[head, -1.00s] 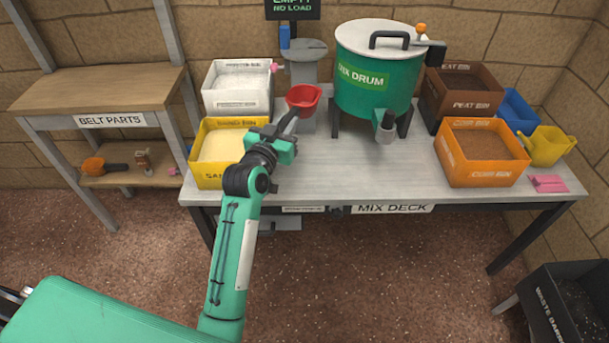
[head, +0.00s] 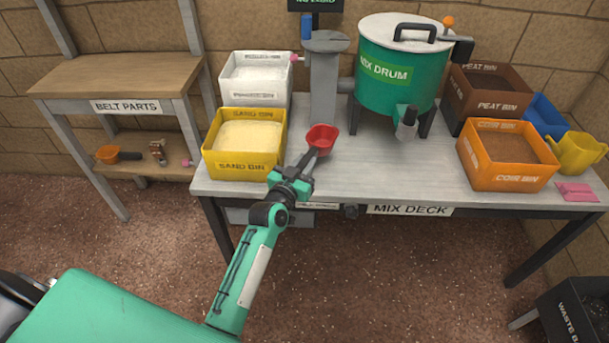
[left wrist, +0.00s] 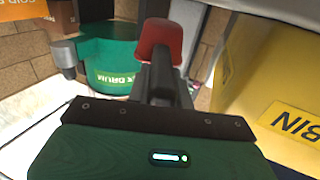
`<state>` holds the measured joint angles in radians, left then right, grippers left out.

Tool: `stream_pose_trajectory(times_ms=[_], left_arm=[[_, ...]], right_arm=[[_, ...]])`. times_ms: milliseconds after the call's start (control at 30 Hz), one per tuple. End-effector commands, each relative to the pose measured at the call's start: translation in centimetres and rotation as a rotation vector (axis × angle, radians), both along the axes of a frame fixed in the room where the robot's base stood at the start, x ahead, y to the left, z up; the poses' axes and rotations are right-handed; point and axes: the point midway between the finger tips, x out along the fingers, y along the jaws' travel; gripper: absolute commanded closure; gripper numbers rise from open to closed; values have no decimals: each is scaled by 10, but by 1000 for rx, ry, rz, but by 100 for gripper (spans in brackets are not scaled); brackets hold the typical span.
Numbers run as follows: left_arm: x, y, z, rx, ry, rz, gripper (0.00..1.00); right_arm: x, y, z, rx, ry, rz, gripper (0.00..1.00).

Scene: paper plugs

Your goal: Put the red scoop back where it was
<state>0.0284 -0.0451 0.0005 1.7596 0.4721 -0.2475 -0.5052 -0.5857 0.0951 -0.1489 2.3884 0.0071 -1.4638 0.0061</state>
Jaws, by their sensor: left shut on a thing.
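The red scoop (head: 322,137) is in my left gripper (head: 303,170), which is shut on its dark handle. In the head view the scoop's bowl is over the mix deck (head: 400,172), to the right of the yellow sand bin (head: 243,165) and in front of the grey post. I cannot tell whether the bowl touches the deck. The left wrist view shows the red bowl (left wrist: 160,40) at the far end of the handle, with the sand bin (left wrist: 275,95) close on the right. My right gripper is not in view.
The green mix drum (head: 400,85) stands behind on the deck. A white bin (head: 256,99) is behind the sand bin. The orange coir bin (head: 507,175), brown peat bin (head: 487,108) and yellow jug (head: 578,152) are at right. The belt parts shelf (head: 120,90) stands left. The middle front deck is clear.

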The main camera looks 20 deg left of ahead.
Motion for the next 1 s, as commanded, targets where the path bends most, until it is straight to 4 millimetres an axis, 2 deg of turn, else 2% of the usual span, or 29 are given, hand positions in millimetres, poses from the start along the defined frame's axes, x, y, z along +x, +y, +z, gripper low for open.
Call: stream_pose_trajectory(times_ms=[100, 200, 633, 667, 767, 1000], left_arm=[[0, 0, -23, 1, 3, -1, 100], [0, 0, -35, 0, 2, -1, 100], [0, 0, -41, 0, 0, 0, 100], [0, 0, -41, 0, 1, 0, 74], [0, 0, -41, 0, 1, 0, 57], [0, 0, -40, 0, 1, 0, 57]], right_arm=[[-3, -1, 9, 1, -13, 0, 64], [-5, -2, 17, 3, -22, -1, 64], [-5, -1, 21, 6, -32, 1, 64], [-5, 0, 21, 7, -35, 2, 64], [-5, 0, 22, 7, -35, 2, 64], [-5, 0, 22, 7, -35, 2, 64]])
